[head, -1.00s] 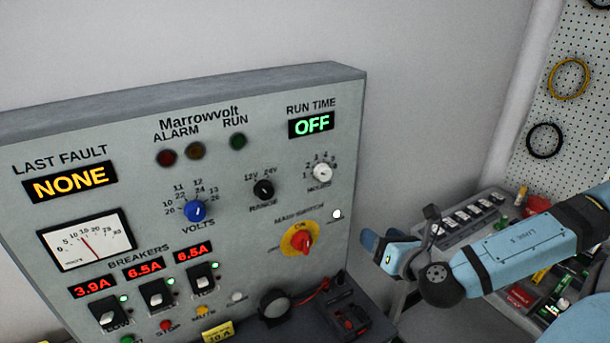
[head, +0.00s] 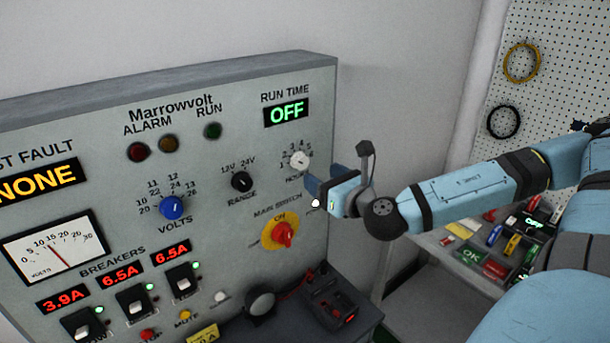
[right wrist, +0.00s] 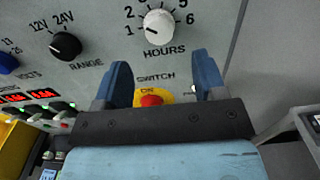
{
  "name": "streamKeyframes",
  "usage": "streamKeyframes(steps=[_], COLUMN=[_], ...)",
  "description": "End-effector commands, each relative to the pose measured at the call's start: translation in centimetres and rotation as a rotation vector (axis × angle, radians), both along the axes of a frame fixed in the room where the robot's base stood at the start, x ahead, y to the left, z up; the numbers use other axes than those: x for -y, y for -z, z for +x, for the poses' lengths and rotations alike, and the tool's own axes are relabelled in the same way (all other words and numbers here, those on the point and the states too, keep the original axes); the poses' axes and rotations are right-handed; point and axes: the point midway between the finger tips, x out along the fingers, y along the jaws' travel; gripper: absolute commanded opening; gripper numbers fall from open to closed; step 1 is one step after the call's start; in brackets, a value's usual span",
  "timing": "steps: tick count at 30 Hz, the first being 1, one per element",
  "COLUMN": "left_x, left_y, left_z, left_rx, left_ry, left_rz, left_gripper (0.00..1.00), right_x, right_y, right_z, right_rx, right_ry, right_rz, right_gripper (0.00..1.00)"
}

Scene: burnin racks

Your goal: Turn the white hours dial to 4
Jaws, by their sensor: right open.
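The white hours dial (head: 300,160) is on the upper right of the grey panel, under the run time display (head: 286,111), which reads OFF. In the right wrist view the dial (right wrist: 160,27) is at the top, and a dark mark on it points left, near the 1; the exact setting is hard to tell. My right gripper (head: 314,188) is just below and right of the dial in the head view. Its blue fingers (right wrist: 161,72) are open and empty, apart from the dial. My left gripper is not in view.
The black range dial (head: 242,182) is left of the hours dial. The red main switch (head: 284,234) on its yellow plate is below. A dark shelf with a red-lead device (head: 335,298) juts out beneath the panel. A parts bench (head: 480,255) stands at right.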

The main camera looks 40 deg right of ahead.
Motion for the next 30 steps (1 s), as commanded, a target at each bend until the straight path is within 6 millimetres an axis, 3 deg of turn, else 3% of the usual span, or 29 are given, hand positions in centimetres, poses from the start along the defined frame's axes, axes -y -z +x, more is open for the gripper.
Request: streamKeyframes(steps=[1, 3, 17, 30], left_x=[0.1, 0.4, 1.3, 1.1], left_y=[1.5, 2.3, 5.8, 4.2], left_z=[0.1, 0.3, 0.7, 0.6], left_rx=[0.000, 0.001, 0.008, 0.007], left_ry=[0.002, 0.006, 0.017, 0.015], left_rz=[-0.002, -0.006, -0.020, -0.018], left_gripper=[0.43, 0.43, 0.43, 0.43], right_x=[0.1, 0.1, 0.4, 0.7], right_y=[0.7, 0.6, 0.3, -0.1], right_z=[0.6, 1.2, 4.2, 6.7], right_rx=[0.007, 0.009, 0.008, 0.002], right_ry=[0.001, -0.002, -0.004, -0.002], right_rz=[0.004, 0.004, 0.006, 0.005], right_gripper=[0.65, 0.65, 0.65, 0.65])
